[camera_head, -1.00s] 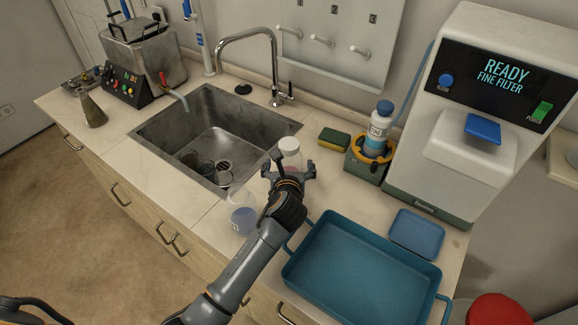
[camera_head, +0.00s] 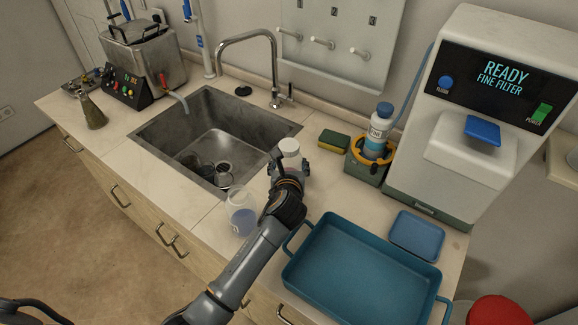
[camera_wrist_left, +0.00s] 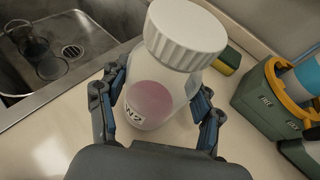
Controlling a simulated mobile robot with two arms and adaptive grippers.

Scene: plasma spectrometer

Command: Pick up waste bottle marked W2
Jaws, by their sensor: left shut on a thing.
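The waste bottle marked W2 is a translucent bottle with a white ribbed cap and pinkish liquid; it shows large in the left wrist view (camera_wrist_left: 165,75), its label partly visible. In the head view its white cap (camera_head: 289,147) shows above my gripper, which hides much of its body. My left gripper (camera_head: 288,168) is shut on the bottle, one finger on each side, as the left wrist view also shows (camera_wrist_left: 160,105). The bottle is close over the counter; I cannot tell whether it touches it. My right gripper is not in view.
Another clear bottle with bluish liquid (camera_head: 243,220) stands close left of my gripper. The sink (camera_head: 160,128) with glassware lies to the left. A blue tray (camera_head: 330,290) is at the front right. A green holder (camera_head: 364,170) with a bottle and a sponge (camera_head: 333,141) stand behind.

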